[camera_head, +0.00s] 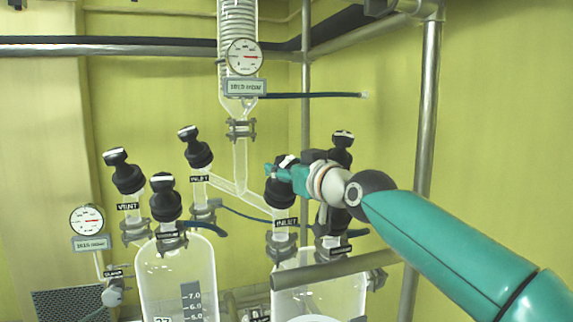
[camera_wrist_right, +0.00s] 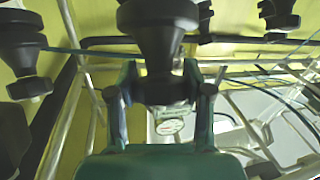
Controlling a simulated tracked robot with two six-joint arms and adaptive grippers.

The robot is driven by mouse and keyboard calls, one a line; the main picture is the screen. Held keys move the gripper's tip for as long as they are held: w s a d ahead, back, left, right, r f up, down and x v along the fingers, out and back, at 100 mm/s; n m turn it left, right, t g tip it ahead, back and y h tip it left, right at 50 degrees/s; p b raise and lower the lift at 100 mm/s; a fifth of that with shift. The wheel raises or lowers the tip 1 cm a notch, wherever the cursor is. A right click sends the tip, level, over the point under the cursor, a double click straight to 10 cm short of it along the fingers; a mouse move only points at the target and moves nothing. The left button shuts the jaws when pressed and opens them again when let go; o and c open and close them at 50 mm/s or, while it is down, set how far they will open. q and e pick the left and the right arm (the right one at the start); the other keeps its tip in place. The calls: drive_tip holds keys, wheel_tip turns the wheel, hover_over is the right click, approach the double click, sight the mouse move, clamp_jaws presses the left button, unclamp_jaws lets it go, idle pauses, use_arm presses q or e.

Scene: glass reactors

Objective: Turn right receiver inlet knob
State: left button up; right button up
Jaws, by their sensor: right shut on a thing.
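The right receiver inlet knob (camera_head: 279,196) is black and sits above an INLET label on the right glass receiver (camera_head: 345,285) in the head view. My right gripper (camera_head: 283,171) comes in from the right and is shut on this knob near its top. In the right wrist view the knob (camera_wrist_right: 158,45) is large and dark, with its narrower end between the two fingers of my right gripper (camera_wrist_right: 161,95). The fingers and wrist partly hide the knob's top in the head view. My left gripper is not in view.
Another black knob (camera_head: 342,140) stands just behind my right wrist. A left receiver (camera_head: 180,275) with black knobs (camera_head: 165,198) stands to the left. A glass coil column (camera_head: 238,25) with a gauge (camera_head: 244,57) rises above. A metal post (camera_head: 427,120) stands behind my right arm.

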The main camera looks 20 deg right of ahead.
drive_tip(key=o, duration=1.2)
drive_tip(key=v, duration=1.2)
drive_tip(key=shift+d, duration=0.1)
